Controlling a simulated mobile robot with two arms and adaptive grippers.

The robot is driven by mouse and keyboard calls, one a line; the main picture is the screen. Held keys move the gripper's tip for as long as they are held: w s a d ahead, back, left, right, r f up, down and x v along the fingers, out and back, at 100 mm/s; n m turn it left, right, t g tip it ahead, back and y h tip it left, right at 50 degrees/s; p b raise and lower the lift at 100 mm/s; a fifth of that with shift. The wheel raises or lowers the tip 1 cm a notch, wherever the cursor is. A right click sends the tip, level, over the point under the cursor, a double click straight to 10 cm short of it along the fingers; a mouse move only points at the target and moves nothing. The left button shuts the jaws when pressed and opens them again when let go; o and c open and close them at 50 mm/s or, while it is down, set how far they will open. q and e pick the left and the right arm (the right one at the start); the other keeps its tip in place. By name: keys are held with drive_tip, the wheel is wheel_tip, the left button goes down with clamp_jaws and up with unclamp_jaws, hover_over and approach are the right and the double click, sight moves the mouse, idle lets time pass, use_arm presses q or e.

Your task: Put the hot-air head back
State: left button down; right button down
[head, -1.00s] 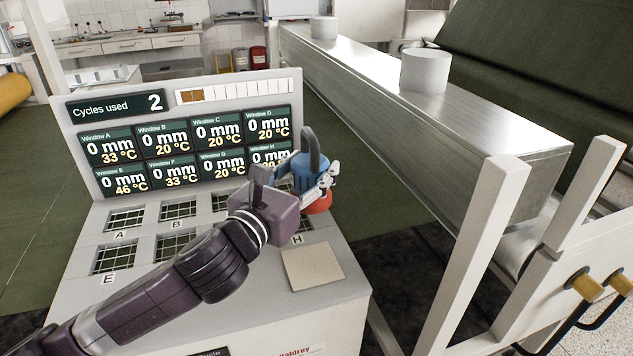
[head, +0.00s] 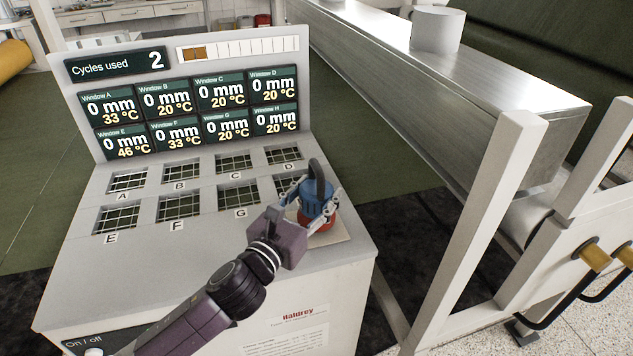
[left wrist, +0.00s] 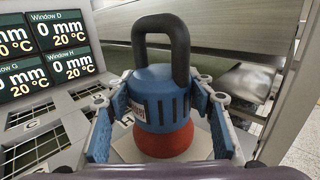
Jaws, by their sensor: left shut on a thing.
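The hot-air head (head: 316,198) is a blue ribbed body with a dark loop handle on top and a red base. My left gripper (head: 318,207) is shut around its blue body. In the left wrist view, the hot-air head (left wrist: 160,95) stands upright between the two blue finger pads of my left gripper (left wrist: 160,112). Its red base is over the beige square pad (head: 338,236) at the right of the console top. I cannot tell whether the base touches the pad. The arm and the head hide part of the pad and window H. My right gripper is not in view.
The white console (head: 150,255) has windows A to H, gridded openings in two rows, before an upright display panel (head: 190,105). The display reads "Cycles used 2". A metal duct (head: 470,90) and white frame posts (head: 490,200) stand to the right. The console's front left is clear.

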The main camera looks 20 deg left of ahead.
use_arm(q)
drive_tip(key=shift+f, duration=0.55)
drive_tip(key=c, duration=1.4)
unclamp_jaws()
drive_tip(key=shift+f, duration=0.4)
drive_tip(key=o, duration=0.5)
drive_tip(key=shift+s+r, duration=0.1)
drive_tip(key=shift+r, duration=0.1)
drive_tip(key=s, duration=0.3)
drive_tip(key=s+a, duration=0.1)
drive_tip(key=s, duration=0.3)
drive_tip(key=s+a+b, duration=0.1)
drive_tip(key=s, duration=0.2)
drive_tip(key=shift+s+f, duration=0.15)
drive_tip(key=shift+s+a, duration=0.1)
drive_tip(key=shift+s, duration=0.6)
